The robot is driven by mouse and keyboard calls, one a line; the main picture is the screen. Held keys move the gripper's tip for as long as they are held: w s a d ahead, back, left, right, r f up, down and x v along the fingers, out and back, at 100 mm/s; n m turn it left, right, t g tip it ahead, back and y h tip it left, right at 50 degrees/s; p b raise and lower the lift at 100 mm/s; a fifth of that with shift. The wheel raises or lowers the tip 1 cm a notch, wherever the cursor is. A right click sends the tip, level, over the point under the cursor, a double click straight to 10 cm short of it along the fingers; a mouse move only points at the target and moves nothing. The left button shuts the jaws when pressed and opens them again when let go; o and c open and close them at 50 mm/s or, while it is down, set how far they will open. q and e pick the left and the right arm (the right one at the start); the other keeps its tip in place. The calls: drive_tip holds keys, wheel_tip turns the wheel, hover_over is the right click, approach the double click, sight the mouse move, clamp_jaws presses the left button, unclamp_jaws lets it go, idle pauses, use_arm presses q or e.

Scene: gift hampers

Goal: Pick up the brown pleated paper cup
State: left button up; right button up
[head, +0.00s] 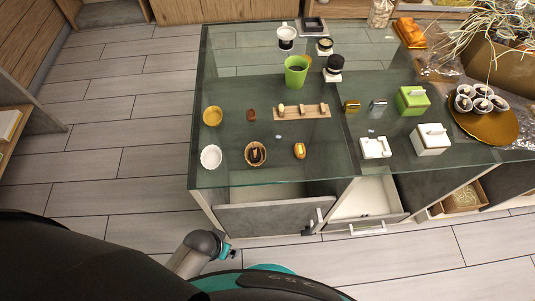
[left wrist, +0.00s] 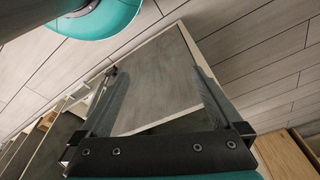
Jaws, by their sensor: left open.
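A brown pleated paper cup (head: 256,153) stands on the glass tabletop near its front left, in the head view. It shows dark and light stripes and seems to have something inside. A white pleated cup (head: 211,157) stands to its left, and a yellow-tan cup (head: 212,116) stands behind that. My left gripper (left wrist: 152,72) shows in the left wrist view with its two fingers spread wide and nothing between them. It faces a grey cabinet panel and the floor, away from the cup. My right gripper is not in view.
The glass table (head: 230,178) has a clear front left strip. A wooden rack (head: 302,112) and a green cup (head: 296,70) stand behind the cups. A small yellow-orange item (head: 300,151) lies to the right. An open drawer (head: 365,199) juts out below the front edge.

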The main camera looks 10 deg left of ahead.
use_arm(q)
drive_tip(key=w+d+r+m+h+p, duration=0.1)
drive_tip(key=w+d+r, duration=0.3)
drive_tip(key=r, duration=0.6)
drive_tip(key=w+d+r+t+h+p, duration=0.15)
drive_tip(key=w+r, duration=0.35)
drive_tip(key=r, duration=0.5)
drive_tip(key=w+d+r+m+p, duration=0.1)
drive_tip(key=w+d+r, duration=0.35)
drive_tip(key=r, duration=0.65)
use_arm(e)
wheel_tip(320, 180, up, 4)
use_arm(q)
drive_tip(key=g+y+b, duration=0.2)
hover_over(255, 153)
drive_tip(key=shift+n, duration=0.4)
drive_tip(key=f, duration=0.7)
drive_tip(key=shift+s+a+f, duration=0.25)
drive_tip(key=shift+a, duration=0.05)
drive_tip(key=f, duration=0.1)
drive_tip(key=f+b, duration=0.1)
drive_tip(key=f, duration=0.3)
drive_tip(key=shift+w+d+b, duration=0.25)
drive_tip(key=shift+b, duration=0.15)
drive_tip(key=c, duration=1.3)
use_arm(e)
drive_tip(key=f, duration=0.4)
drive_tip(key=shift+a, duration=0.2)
